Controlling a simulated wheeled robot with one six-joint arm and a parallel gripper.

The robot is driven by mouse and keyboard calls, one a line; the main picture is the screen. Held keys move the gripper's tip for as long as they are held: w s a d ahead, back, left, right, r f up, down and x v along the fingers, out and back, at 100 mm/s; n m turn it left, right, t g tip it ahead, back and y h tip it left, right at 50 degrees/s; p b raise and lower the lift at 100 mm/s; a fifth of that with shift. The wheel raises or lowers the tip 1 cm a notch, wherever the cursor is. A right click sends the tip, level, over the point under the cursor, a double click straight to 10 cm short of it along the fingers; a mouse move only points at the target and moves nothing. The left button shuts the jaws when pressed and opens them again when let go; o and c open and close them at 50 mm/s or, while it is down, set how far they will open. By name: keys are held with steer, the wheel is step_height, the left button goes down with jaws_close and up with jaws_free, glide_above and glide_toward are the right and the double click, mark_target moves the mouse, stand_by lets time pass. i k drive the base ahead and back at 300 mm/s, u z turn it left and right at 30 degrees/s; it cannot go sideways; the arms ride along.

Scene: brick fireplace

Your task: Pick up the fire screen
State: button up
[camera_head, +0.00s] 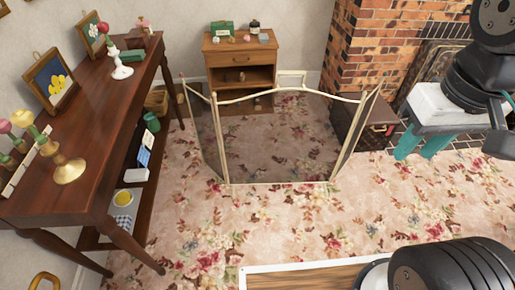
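The fire screen (275,140) stands upright on the floral carpet near the middle of the view. It has a thin pale-gold frame, see-through dark mesh and side panels folded back at an angle. My gripper (416,153) is at the right, a white body with two teal fingers pointing down. The fingers are apart with nothing seen between them. It is to the right of the screen's right panel, apart from it in the picture. How high the fingertips are above the floor is hard to tell.
A long dark wooden table (100,110) with candlesticks and pictures runs along the left. A small wooden cabinet (241,60) stands behind the screen. A brown chest (366,125) and the brick fireplace (385,45) are at the right. Carpet in front of the screen is clear.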

mark_target(291, 135)
steer(key=z, duration=0.15)
steer(key=i, duration=0.95)
steer(key=z, duration=0.85)
